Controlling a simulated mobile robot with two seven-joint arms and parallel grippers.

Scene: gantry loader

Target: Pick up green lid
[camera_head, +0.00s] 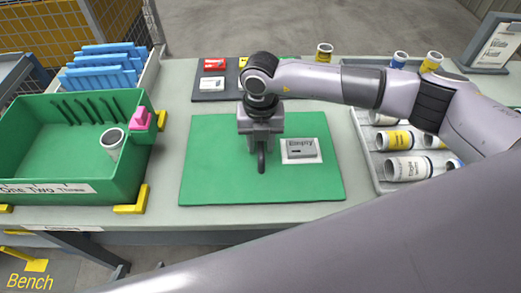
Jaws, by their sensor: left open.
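The green lid seems to be the flat green panel (215,165) lying on the bench in the middle. A short dark upright piece stands near its centre, and I cannot tell whether it is a handle or a fingertip. My right gripper (263,157), on the arm coming in from the right, points down over the middle of the panel, around or just above this dark piece. Its fingers are seen nearly end-on, so whether they touch it is unclear. My left gripper is not in view.
A green crate (60,115) holding a white tube (112,143) stands left, with a pink block (141,118) at its rim. A grey box marked "Empty" (301,146) sits on the panel. Right is a tray (369,150) of tubes. Blue racks (103,65) stand behind the crate.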

